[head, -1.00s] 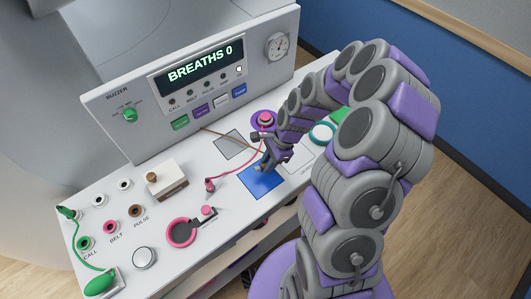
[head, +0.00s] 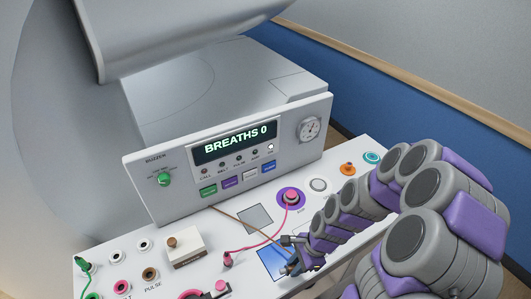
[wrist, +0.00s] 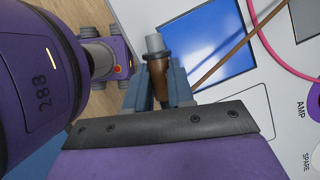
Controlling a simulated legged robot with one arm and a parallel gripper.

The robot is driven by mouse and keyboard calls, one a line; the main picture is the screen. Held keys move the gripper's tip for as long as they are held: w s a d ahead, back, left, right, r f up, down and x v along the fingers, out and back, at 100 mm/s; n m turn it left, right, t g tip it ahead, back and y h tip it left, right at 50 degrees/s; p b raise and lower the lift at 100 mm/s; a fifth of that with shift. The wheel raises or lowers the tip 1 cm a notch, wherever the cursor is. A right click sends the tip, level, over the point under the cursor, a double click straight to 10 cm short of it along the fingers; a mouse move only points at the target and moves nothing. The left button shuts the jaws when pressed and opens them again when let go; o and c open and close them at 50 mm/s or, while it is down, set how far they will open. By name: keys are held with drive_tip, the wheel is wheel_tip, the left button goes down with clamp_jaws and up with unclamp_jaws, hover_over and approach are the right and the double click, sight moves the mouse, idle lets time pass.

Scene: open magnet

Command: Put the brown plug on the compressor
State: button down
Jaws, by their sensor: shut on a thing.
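The brown plug (wrist: 157,78) has a grey tip and a brown cable. In the wrist view my gripper (wrist: 158,88) is shut around its body, with the grey tip sticking out beyond the fingers. In the head view my gripper (head: 292,264) is over or beside the blue square (head: 271,260); the plug is too small to make out there. A small white box with a brown base and a brown round knob or port (head: 185,247) on the panel, left of my gripper, may be the compressor; its label is unreadable.
A pink cable runs from a pink plug (head: 228,260) to the purple ring (head: 291,197). The brown cable (head: 237,219) crosses the panel. A grey square (head: 254,219) lies flat behind the blue one. The upright console (head: 230,160) bounds the back; sockets (head: 150,274) are at left.

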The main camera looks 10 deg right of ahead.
drive_tip(key=shift+d, duration=0.1)
drive_tip(key=shift+w+d+n, duration=0.35)
drive_tip(key=shift+w+n, duration=0.1)
drive_tip(key=shift+n, duration=0.05)
drive_tip(key=shift+w+d+r+n+g, duration=0.1)
drive_tip(key=shift+w+d+n+g, duration=0.5)
drive_tip(key=shift+w+d+n, duration=0.4)
drive_tip(key=shift+w+d+r+n+g+h, duration=0.2)
drive_tip(key=shift+w+d+n, duration=0.1)
drive_tip(key=shift+w+n, duration=0.2)
drive_tip(key=shift+w+d+r+n+g+h, duration=0.1)
drive_tip(key=shift+w+d+r+n+h, duration=0.1)
drive_tip(key=shift+w+d+n, duration=0.25)
drive_tip(key=w+a+r+n+g+h, duration=0.2)
drive_tip(key=w+a+r+n+h, duration=0.1)
drive_tip(key=w+r+n, duration=0.8)
drive_tip(key=shift+w+a+n+h, duration=0.4)
drive_tip(key=shift+w+a+n, duration=0.05)
drive_tip(key=shift+w+a, duration=0.3)
drive_tip(key=shift+s+r, duration=0.1)
drive_tip(key=shift+s, duration=0.05)
